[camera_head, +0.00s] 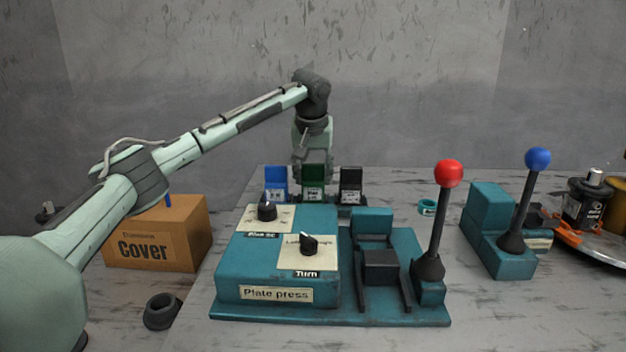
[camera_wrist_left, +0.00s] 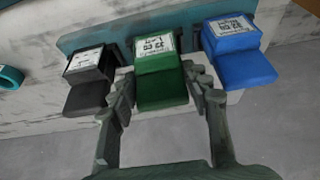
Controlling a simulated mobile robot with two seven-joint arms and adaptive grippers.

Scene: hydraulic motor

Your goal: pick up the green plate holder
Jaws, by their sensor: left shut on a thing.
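The green plate holder (camera_head: 313,183) stands behind the plate press, in the middle of a row of three holders. In the left wrist view the green plate holder (camera_wrist_left: 160,82) sits between the two fingers of my left gripper (camera_wrist_left: 162,98), which is shut on it. In the head view my left gripper (camera_head: 313,172) reaches down over the holder from behind, and its fingers are mostly hidden. I cannot tell whether the holder is lifted. My right gripper is in neither view.
A blue holder (camera_head: 275,184) and a black holder (camera_head: 350,186) stand close on either side. The teal plate press (camera_head: 275,292) with its red-knobbed lever (camera_head: 449,174) is in front. A cardboard Cover box (camera_head: 160,240) is at left, and a blue-knobbed lever (camera_head: 538,160) at right.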

